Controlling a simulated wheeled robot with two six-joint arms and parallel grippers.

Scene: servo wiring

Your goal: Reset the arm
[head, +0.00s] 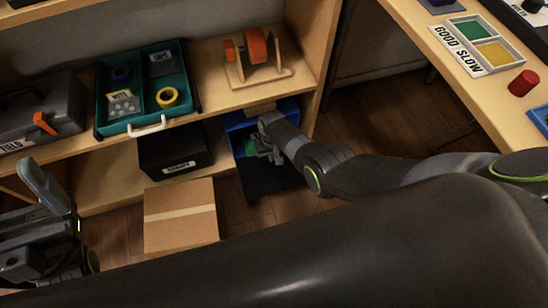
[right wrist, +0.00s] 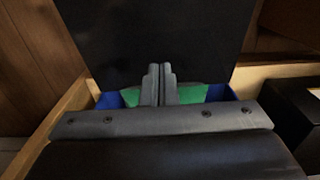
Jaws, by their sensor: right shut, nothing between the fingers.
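My right gripper (head: 266,152) reaches down to a blue bin (head: 236,121) at the right end of the lower shelf. In the right wrist view its two fingers (right wrist: 160,84) are together, with nothing between them. Something green (right wrist: 192,94) shows behind the fingers, between blue parts of the bin (right wrist: 110,100); whether the fingers touch it I cannot tell. A dark flat panel (head: 270,184) lies in front of the bin and fills the upper middle of the right wrist view (right wrist: 155,35). My left gripper (head: 50,190) is at the left edge, away from the bin; its jaw opening is unclear.
A black labelled box (head: 172,146) and a cardboard box (head: 180,218) stand left of the bin. Above are a teal tray (head: 143,92), a grey toolbox (head: 38,118) and a wooden stand with orange parts (head: 256,60). A workbench (head: 425,30) holds a red cylinder (head: 523,83).

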